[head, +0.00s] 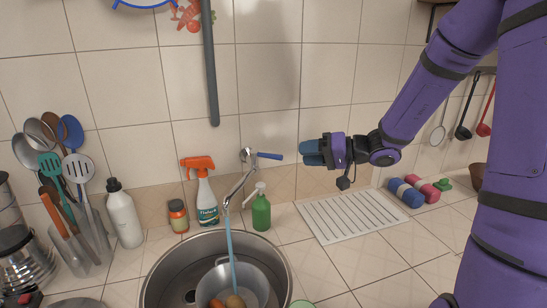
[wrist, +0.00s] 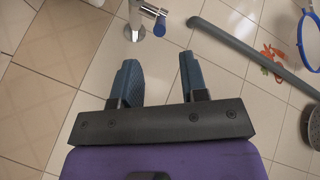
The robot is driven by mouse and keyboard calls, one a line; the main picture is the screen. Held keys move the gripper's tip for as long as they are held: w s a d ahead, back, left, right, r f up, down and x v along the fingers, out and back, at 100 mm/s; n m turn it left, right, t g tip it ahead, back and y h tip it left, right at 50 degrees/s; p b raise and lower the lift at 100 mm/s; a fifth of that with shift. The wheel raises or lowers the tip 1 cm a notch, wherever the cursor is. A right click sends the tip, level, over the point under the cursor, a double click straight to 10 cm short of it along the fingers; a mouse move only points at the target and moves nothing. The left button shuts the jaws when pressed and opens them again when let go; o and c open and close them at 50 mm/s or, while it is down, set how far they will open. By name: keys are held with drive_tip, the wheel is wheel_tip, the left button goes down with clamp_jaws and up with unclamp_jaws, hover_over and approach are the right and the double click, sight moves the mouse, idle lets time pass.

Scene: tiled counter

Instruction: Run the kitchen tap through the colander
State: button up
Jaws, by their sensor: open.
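The metal tap (head: 237,187) is mounted on the tiled wall above the sink, with a blue-tipped lever (head: 269,155) pointing right. A pale blue stream (head: 230,243) comes down from its spout into the grey colander (head: 256,279), which sits in the round metal sink (head: 158,279). An orange and a tan round item lie in the colander. My gripper (head: 308,152) is open and empty, a short way right of the lever and apart from it. In the wrist view, my open fingers (wrist: 158,75) have bare wall tile between them; the tap (wrist: 137,20) and blue lever tip (wrist: 160,25) show beyond.
An orange-topped spray bottle (head: 207,195), a small jar (head: 178,216) and a green pump bottle (head: 261,211) stand behind the sink. A white ribbed drainboard (head: 350,215) lies below my gripper, clear. Rolled blue and pink cloths (head: 407,193) lie right. A grey pipe (head: 209,70) runs down the wall.

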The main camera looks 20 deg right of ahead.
sight(273, 156)
drive_tip(key=x, duration=1)
drive_tip(key=shift+s, duration=0.1)
clamp_jaws()
